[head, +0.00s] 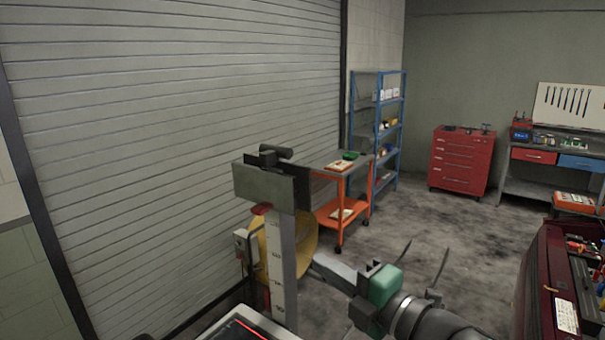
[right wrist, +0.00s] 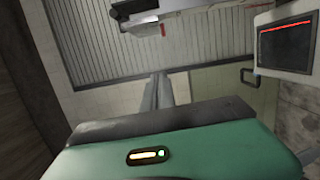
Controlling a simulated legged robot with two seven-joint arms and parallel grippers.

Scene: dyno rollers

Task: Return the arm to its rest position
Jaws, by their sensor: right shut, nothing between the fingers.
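My right arm comes in from the bottom right of the head view. Its green-bodied right gripper (head: 322,263) points left, towards a grey post. In the right wrist view the two grey fingers of the right gripper (right wrist: 160,82) lie together, with nothing between them. The gripper appears to be in free air; whether its tips touch the post or the yellow disc behind cannot be told. My left gripper is not in view.
The grey post (head: 281,262) with scale marks stands left of the gripper, beside a yellow disc (head: 303,238). A screen (right wrist: 287,45) with a red line is near. An orange cart (head: 330,212) stands behind; a dark red tool cart (head: 541,280) stands right. Floor between is mostly clear.

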